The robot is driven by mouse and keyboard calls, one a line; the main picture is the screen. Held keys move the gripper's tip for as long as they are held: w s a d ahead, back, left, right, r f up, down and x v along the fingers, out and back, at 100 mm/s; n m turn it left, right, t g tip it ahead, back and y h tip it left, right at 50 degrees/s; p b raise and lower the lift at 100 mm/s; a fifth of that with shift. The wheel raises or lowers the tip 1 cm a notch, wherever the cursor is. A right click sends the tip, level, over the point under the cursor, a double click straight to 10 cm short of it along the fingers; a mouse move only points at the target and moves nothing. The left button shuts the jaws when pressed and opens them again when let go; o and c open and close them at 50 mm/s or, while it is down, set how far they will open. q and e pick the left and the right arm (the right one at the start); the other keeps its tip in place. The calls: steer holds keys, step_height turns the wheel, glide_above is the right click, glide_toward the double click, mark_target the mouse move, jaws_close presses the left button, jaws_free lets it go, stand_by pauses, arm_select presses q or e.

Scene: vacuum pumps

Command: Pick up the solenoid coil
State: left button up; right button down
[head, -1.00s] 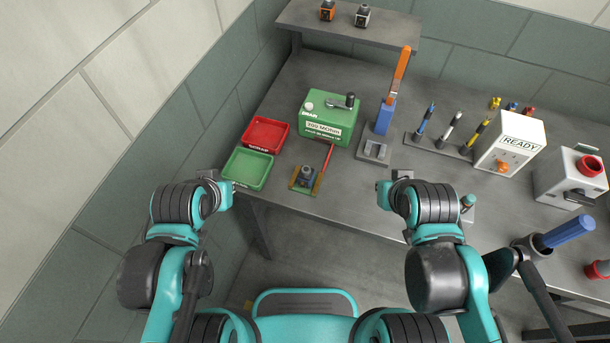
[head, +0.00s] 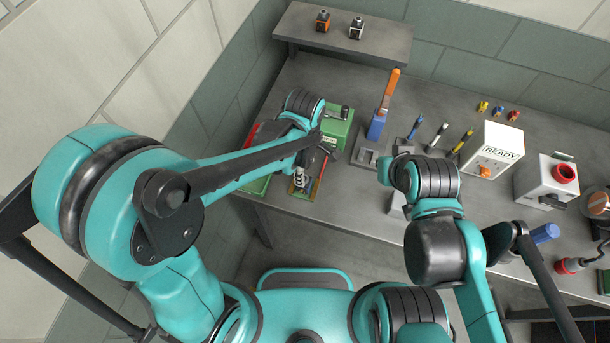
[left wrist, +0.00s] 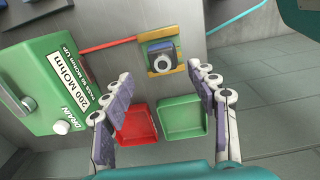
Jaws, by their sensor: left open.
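The solenoid coil (left wrist: 160,60), a small dark blue-grey block with a pale ring on its face, sits on a yellow-brown base on the bench. My left gripper (left wrist: 160,73) is open and empty, its two jointed fingers spread on either side of the view below the coil, not touching it as far as I can see. In the head view my left gripper (head: 312,166) is over the coil's spot, and my arm partly hides the coil.
A green box (left wrist: 55,80) marked 200 MOhm stands close by, with a red rod running toward the base. A red tray (left wrist: 136,124) and a green tray (left wrist: 183,117) lie beside it. A raised shelf (head: 390,45) and a READY box (head: 490,150) stand farther off.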

arm_select(q)
step_height(320, 180, down, 8)
steer(key=shift+s+r+b, duration=0.1)
steer(key=shift+s+b, duration=0.05)
steer(key=shift+b, duration=0.95)
jaws_close()
